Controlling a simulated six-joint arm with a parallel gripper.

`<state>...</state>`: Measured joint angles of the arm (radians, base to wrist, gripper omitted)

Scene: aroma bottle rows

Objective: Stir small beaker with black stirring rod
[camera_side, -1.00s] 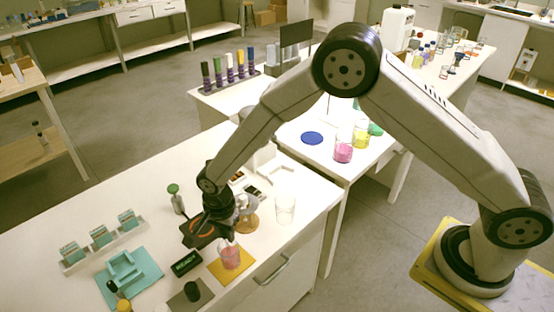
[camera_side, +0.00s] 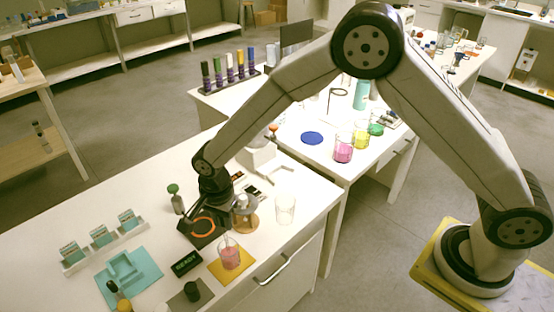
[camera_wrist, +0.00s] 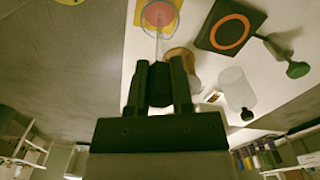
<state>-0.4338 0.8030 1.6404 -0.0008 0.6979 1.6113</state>
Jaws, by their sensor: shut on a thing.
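The small beaker (camera_side: 229,258) is clear, holds pink liquid and stands upright on a yellow mat. My gripper (camera_wrist: 160,80) is shut on the black handle (camera_wrist: 159,90) of the stirring rod. The rod's thin pale shaft (camera_wrist: 159,48) points towards the beaker. I cannot tell whether its tip is inside the beaker or above it. In the side view my gripper (camera_side: 214,190) is above and behind the beaker; the rod is not clearly visible there.
A black hotplate with an orange ring (camera_side: 203,229) lies behind the beaker. A round flask on a cork ring (camera_side: 245,218) and an empty clear beaker (camera_side: 285,209) stand to the right.

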